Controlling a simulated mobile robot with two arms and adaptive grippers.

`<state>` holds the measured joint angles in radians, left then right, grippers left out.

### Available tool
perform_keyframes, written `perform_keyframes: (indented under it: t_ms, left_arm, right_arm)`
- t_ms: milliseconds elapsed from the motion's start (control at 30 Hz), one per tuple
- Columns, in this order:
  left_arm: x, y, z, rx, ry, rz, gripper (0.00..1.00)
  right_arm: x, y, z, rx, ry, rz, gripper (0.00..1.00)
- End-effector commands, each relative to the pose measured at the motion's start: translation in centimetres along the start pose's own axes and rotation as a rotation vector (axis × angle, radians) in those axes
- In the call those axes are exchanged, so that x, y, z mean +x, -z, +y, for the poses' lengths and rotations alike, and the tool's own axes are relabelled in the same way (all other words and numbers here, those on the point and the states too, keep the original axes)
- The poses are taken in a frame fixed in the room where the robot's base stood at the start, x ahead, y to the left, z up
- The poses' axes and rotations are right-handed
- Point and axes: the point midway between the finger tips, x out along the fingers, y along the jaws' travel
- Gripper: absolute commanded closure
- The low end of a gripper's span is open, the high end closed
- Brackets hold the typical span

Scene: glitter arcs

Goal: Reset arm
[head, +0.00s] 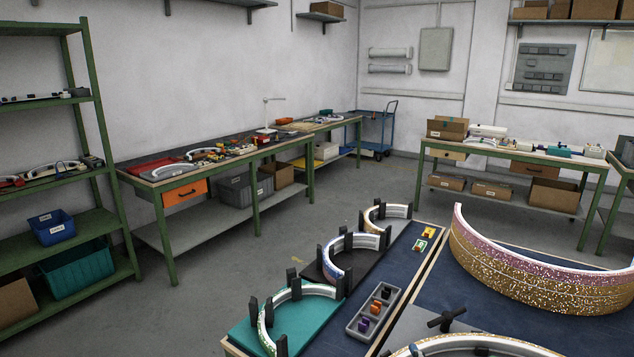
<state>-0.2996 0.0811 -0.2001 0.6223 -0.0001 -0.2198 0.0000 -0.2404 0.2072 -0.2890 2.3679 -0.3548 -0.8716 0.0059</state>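Neither of my grippers shows in the head view, and I see no arm of mine. A large curved band (540,279), pink above and glittery gold below, stands on the dark blue table top (436,277) at the right. Three smaller white arcs stand in black upright holders along the table's left side: a near one (264,323) on a teal base, a middle one (333,262) on a black base, and a far one (369,222). Another glittery arc (470,344) is cut off at the bottom edge.
A grey tray (354,328) with small coloured blocks lies beside the arcs. Small yellow pieces (424,238) lie farther back. A black knob-like part (447,320) stands on a grey plate. Workbenches (200,170) and green shelving (104,140) line the walls. The floor (230,270) between is clear.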

Motion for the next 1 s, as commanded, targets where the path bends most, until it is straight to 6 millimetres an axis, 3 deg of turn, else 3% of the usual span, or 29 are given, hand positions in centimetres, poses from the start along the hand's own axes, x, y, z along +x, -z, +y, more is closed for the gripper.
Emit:
perform_keyframes:
  t_ms: [33,100,200,400,633,867,1000]
  left_arm:
    - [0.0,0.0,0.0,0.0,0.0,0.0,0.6]
    - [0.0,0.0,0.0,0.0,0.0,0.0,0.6]
    - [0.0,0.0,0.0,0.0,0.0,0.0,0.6]
    - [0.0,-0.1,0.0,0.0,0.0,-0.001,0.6]
    - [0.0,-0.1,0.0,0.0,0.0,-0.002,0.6]
    - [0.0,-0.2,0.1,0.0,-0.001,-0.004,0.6]
    - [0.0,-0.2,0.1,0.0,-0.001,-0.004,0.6]
  right_arm:
    - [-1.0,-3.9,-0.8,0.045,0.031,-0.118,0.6]
    - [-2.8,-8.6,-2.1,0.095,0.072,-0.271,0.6]
    - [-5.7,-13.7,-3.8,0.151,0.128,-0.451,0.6]
    - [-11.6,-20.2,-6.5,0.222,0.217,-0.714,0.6]
    - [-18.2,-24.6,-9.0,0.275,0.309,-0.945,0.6]
    - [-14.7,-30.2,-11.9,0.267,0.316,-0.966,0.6]
    - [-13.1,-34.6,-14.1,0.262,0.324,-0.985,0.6]
